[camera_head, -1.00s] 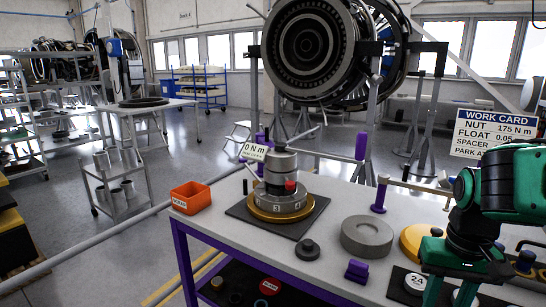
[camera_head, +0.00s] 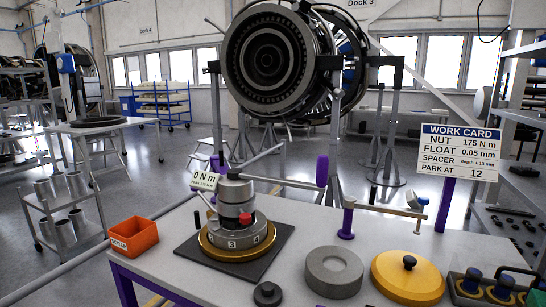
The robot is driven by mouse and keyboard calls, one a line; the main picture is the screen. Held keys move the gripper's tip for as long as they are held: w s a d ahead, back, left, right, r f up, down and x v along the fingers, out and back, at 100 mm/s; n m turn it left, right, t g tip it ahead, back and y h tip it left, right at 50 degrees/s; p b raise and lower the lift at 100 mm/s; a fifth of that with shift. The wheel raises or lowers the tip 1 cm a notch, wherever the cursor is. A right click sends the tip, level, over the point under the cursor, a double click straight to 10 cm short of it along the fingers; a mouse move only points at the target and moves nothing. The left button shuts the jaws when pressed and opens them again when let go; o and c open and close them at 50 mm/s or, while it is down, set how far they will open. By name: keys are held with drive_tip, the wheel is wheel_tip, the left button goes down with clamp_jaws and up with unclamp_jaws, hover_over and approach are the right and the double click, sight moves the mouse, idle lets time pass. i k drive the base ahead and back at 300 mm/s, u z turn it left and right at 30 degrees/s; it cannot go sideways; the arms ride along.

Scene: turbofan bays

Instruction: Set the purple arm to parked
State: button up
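A pale bar with an upright purple handle (camera_head: 322,170) at its right end reaches out behind the grey stacked fixture (camera_head: 236,205); I take this as the purple arm, though I cannot be sure. A second pale bar runs right from a purple post (camera_head: 347,220) at the table's back edge. The fixture stands on a gold ring (camera_head: 236,248) with numbered faces, 3 and 4 showing, and carries a "0 N m" sign and a red knob. The work card (camera_head: 460,152) reads "PARK AT 12". My gripper is not in view now.
On the table (camera_head: 180,225) are an orange bin (camera_head: 134,236), a black mat (camera_head: 190,246), a grey ring (camera_head: 334,271), a gold disc (camera_head: 407,276) with a black knob, and a small black knobbed piece (camera_head: 267,293). A large engine (camera_head: 270,55) stands behind.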

sight(241, 190)
drive_tip(key=z, duration=2.1)
drive_tip(key=k, duration=1.7)
drive_tip(key=u, duration=2.2)
drive_tip(key=i, duration=1)
